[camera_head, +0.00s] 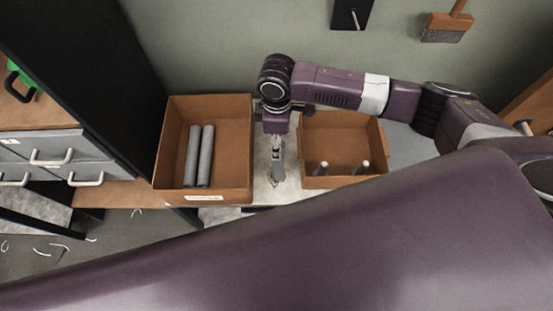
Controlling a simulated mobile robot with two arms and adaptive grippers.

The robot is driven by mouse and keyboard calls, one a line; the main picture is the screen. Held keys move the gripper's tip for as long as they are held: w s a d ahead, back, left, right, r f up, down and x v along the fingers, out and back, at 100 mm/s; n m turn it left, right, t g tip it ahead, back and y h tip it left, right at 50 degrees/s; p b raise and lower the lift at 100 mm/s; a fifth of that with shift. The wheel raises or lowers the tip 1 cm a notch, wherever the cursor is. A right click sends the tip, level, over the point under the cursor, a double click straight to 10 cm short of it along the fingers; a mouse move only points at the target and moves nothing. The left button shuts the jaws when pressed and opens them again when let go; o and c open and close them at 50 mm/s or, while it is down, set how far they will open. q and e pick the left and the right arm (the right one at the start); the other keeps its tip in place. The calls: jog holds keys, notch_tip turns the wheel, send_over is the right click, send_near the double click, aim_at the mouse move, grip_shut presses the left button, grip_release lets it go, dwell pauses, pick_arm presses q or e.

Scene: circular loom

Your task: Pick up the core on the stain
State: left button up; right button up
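My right gripper (277,170) comes in from the right and points down over the narrow strip of light grey, mottled worktop (264,193) between two brown boxes. Its fingers look close together, but they are too small to tell whether they are open, shut or hold something. I cannot make out a separate core or a distinct stain under it; the gripper covers part of that strip. Two grey cylinders (191,157) (206,157) stand or lean side by side in the left box. My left gripper is not in view.
The left brown box (232,120) and right brown box (378,140) flank the gripper closely. The right box holds two dark pegs with pale tips (322,168) (364,166). A brush (445,27) hangs on the wall. Grey drawers (45,150) stand at left.

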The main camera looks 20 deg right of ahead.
notch_tip(320, 180, down, 2)
jog(key=f+b, duration=0.1)
jog(key=b, duration=0.1)
send_over(278, 166)
jog(key=w, duration=0.2)
jog(key=shift+f, duration=2.15)
jog(key=shift+d+f, duration=0.15)
jog(key=shift+f, duration=1)
jog(key=shift+d+f, duration=0.1)
jog(key=shift+f, duration=1)
jog(key=c, duration=1.2)
jog(key=shift+c, duration=0.3)
jog(key=shift+r, duration=0.15)
jog(key=shift+c, duration=0.2)
